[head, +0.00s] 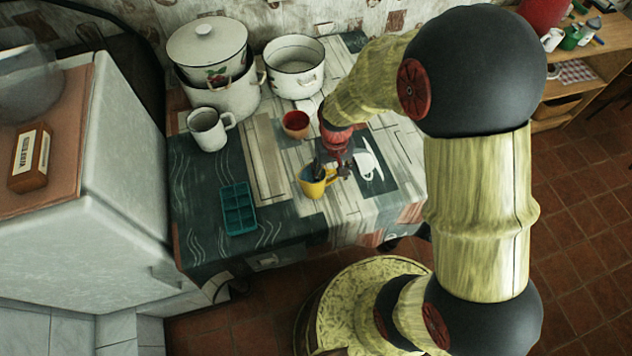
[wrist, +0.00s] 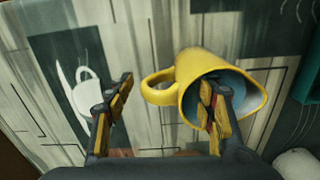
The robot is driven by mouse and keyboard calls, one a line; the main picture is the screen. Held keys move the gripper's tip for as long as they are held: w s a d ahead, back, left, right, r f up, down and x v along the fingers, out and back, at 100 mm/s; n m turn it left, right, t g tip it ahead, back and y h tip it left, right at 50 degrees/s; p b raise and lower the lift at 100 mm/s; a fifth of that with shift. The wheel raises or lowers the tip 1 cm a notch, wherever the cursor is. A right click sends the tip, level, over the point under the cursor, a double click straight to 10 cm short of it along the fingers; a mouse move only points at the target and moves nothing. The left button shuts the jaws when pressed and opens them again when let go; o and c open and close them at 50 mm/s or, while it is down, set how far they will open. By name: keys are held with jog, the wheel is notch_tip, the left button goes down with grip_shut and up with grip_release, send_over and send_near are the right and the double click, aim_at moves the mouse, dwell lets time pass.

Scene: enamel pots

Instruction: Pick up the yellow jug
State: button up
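The yellow jug (head: 314,189) with a blue inside stands near the front of the cloth-covered table. In the wrist view the jug (wrist: 190,68) has its mouth towards the camera and its handle on the left. My gripper (head: 333,170) is at the jug, partly covering it in the head view. In the wrist view my gripper (wrist: 168,84) is open. Its right finger overlaps the jug's mouth and seems to reach inside; its left finger is clear, left of the handle. The handle and near wall lie between the fingers. I cannot tell whether the right finger touches the jug.
A teal compartment tray (head: 239,209) lies left of the jug. A red bowl (head: 295,124), a white mug (head: 208,129), a lidded pot (head: 208,50) and an open white pot (head: 295,67) stand farther back. A white fridge (head: 120,150) borders the table's left side.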

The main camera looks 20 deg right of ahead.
jog(key=shift+c, duration=1.2)
grip_shut()
